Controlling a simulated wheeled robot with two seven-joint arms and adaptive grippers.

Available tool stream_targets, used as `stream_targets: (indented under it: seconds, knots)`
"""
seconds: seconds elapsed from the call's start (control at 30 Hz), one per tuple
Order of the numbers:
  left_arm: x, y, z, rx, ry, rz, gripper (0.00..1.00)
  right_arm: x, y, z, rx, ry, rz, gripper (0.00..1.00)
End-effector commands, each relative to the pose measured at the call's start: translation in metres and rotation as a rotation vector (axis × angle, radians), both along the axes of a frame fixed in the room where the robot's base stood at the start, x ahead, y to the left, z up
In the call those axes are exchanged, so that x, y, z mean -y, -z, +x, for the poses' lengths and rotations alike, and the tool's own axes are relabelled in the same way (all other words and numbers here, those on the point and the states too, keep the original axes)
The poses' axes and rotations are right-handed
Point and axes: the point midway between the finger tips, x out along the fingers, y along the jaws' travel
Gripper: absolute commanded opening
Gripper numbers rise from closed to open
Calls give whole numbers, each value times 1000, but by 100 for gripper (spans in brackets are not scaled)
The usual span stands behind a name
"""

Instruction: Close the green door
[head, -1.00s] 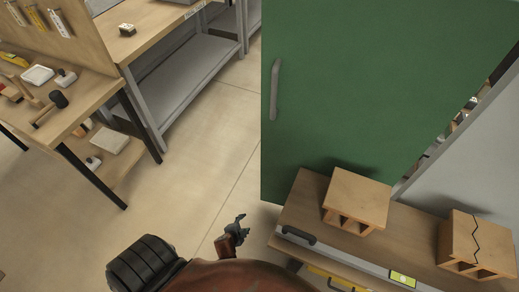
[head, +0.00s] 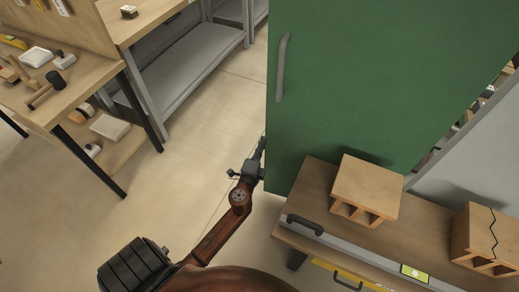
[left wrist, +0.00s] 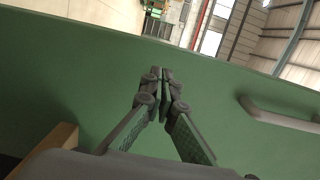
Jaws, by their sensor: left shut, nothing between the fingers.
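The green door (head: 380,90) stands upright in the head view, with a grey handle (head: 282,68) near its left edge. It stands open at an angle to the grey panel (head: 470,150), with a gap between them at the right. My left gripper (head: 262,147) is at the lower left edge of the door, below the handle. In the left wrist view its fingers (left wrist: 160,78) are shut and empty in front of the green surface (left wrist: 60,70), with the handle (left wrist: 280,117) to the right. I cannot tell whether the fingertips touch the door. My right gripper is out of view.
A hollow brick (head: 366,187) and a cracked hollow brick (head: 478,235) sit on a wooden-topped bench (head: 420,226) in front of the door. A tool table (head: 90,95) and a grey-shelved bench (head: 190,65) stand at the left. The floor (head: 170,210) between is clear.

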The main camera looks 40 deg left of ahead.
Motion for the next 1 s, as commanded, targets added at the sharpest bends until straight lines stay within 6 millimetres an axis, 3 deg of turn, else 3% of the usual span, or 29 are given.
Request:
stream_targets:
  seconds: [0.2,0.4,0.8,0.83,0.87,1.0]
  knots:
    - [-15,1,41,0,1,2,0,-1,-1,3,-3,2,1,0]
    - [-23,2,63,-1,2,1,0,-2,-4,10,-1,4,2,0]
    - [-26,1,69,-2,2,-1,0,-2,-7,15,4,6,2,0]
    - [-39,1,69,-2,1,3,0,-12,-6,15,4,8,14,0]
    - [-34,1,69,-2,1,1,0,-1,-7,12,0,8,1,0]
    - [-27,1,72,-1,9,1,0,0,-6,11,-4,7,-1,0]
